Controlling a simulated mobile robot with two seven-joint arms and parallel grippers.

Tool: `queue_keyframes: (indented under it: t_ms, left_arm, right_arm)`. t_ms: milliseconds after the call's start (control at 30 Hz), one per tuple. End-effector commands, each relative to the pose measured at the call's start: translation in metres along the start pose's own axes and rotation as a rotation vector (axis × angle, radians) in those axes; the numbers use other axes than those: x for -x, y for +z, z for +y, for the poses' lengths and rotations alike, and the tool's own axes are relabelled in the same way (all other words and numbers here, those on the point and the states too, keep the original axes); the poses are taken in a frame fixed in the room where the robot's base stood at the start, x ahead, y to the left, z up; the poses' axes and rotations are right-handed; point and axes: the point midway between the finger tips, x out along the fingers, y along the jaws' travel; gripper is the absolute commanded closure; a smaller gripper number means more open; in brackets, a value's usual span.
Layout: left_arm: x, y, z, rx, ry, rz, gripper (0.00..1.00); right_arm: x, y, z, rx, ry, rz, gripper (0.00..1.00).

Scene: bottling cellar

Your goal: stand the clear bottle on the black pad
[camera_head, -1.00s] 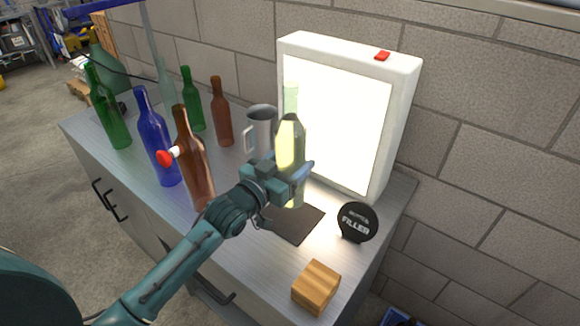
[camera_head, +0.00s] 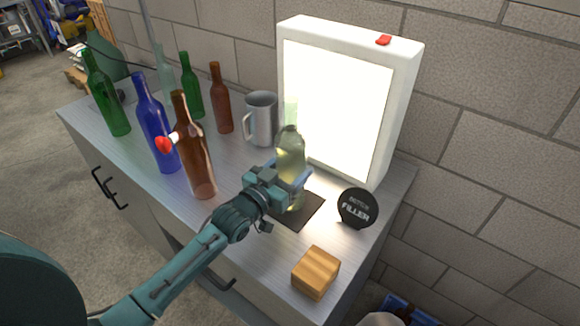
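A clear bottle (camera_head: 290,155) with a pale yellow-green tint stands upright in front of the bright light panel. My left gripper (camera_head: 291,183) is shut around its lower body. The black pad (camera_head: 309,209) lies flat on the steel top, with the bottle's base over its back left part. The gripper partly hides the base, and I cannot tell whether it touches the pad. My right gripper is not in view.
The white light box (camera_head: 402,95) stands behind the bottle. A grey mug (camera_head: 262,120) is at its left, a round black sign (camera_head: 357,208) and a wooden block (camera_head: 316,272) at its right. A brown bottle (camera_head: 193,150) and several others stand left.

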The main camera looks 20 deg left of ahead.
Motion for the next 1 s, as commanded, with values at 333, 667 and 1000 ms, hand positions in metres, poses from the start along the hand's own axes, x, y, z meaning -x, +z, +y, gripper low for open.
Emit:
queue_keyframes:
  t_ms: [333,667,1000]
  left_arm:
    - [0.0,0.001,0.0,0.0,0.0,-0.001,0.15]
    - [0.011,-0.001,0.0,0.0,0.0,-0.002,0.15]
    - [0.081,0.0,0.0,0.001,0.0,-0.005,0.15]
  right_arm:
    - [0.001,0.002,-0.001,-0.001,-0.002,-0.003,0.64]
    - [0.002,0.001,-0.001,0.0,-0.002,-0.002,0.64]
    - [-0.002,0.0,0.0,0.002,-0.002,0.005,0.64]
